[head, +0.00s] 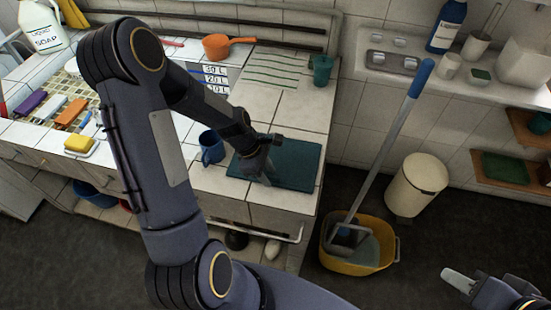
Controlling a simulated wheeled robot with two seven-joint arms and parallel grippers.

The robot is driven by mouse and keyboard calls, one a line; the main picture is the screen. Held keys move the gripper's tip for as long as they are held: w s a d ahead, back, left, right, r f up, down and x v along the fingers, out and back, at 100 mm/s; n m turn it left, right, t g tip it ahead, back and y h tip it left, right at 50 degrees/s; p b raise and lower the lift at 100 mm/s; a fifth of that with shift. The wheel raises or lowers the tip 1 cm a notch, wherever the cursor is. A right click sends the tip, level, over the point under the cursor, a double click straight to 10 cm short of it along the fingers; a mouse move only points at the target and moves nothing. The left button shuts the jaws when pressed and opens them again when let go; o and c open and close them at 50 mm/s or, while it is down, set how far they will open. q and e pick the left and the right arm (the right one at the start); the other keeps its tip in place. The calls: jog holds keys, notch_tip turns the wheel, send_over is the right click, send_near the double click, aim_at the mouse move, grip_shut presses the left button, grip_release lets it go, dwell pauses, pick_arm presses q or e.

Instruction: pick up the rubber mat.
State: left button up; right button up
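The rubber mat appears to be the flat dark teal sheet (300,166) lying on the tiled counter, near its front right corner. My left gripper (267,181) points down over the left part of the mat, with its fingertips at or just above the surface. The gripper and wrist hide part of the mat's left side. I cannot tell whether the fingers touch it or how far apart they are. My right gripper (458,279) is at the lower right edge, away from the counter and over the floor. Its finger spacing is unclear.
A blue mug (211,148) stands just left of the mat. A teal cup (321,70) and an orange pan (217,46) are further back. A yellow mop bucket (362,262) with a blue-handled mop (392,135) stands right of the counter, near a cream bin (416,185).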

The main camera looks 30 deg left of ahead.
pick_arm(q)
grip_shut()
jog(key=shift+r, duration=0.1)
dwell(0.4)
